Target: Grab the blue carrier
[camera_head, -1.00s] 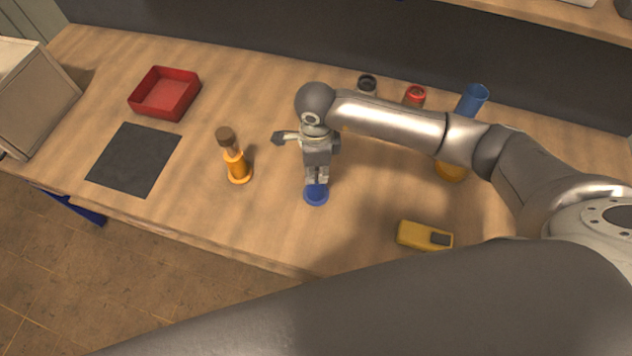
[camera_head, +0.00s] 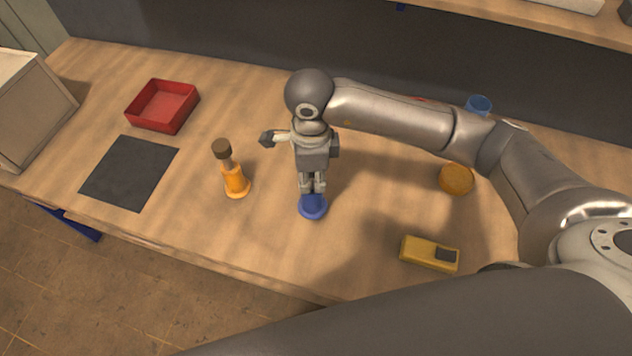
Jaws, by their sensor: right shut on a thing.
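The blue carrier (camera_head: 313,208) is a small round blue piece with a wide base, in the middle of the wooden table near its front edge. My right gripper (camera_head: 312,187) points down from above and is shut on its top; the fingers hide the upper part of it. I cannot tell whether its base touches the table. My left gripper is not in view.
An orange bottle-like piece with a brown top (camera_head: 235,180) stands left of the gripper. A red tray (camera_head: 163,106) and a dark mat (camera_head: 130,173) lie further left. A yellow device (camera_head: 429,254), an orange disc (camera_head: 456,179) and a blue cylinder (camera_head: 478,105) are right.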

